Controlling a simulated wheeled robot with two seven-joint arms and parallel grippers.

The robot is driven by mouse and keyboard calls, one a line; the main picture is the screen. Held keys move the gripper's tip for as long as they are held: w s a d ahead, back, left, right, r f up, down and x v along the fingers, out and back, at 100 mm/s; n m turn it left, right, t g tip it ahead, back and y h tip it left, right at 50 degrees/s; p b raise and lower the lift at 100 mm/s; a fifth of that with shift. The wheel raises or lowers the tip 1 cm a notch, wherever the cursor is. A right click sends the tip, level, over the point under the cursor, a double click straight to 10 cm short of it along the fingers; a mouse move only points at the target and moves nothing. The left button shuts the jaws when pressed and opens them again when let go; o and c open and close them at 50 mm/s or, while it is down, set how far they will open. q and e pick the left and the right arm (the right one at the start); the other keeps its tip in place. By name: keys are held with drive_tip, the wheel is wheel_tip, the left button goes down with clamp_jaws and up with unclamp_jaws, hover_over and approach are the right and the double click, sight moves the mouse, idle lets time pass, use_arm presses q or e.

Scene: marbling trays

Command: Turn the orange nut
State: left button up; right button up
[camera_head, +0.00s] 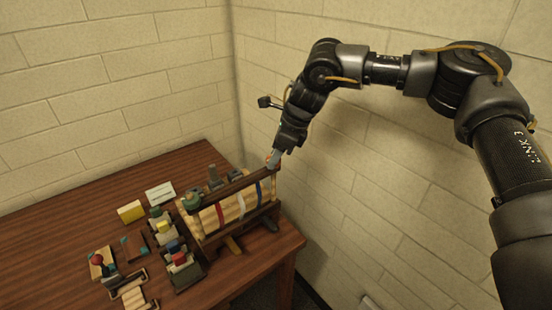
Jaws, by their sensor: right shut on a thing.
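A wooden frame (203,241) with a pale roller, crossed by red, white and blue bands, stands on the right part of the table. A small orange piece, which looks like the orange nut (268,161), shows at the frame's upper right end. My right gripper (274,158) reaches down to it from above and is shut on it. The fingers hide part of the nut, and its exact turn is too small to read. My left gripper is not in view.
The brown table (60,222) stands in a corner of pale block walls. Left of the frame are a yellow block (131,212), a white card (160,193), several small coloured blocks in holders, and a red knob (97,259). The table's far left is clear.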

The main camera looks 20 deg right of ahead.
drive_tip(key=shift+s+m+t+h+b, duration=0.1)
drive_tip(key=shift+m+t+h+b, duration=0.45)
drive_tip(key=shift+m, duration=0.95)
drive_tip(key=shift+y, duration=0.25)
drive_tip(key=o, duration=1)
drive_tip(key=shift+a, duration=0.1)
drive_tip(key=shift+b+v, duration=1.35)
drive_tip(key=shift+v, duration=4.05)
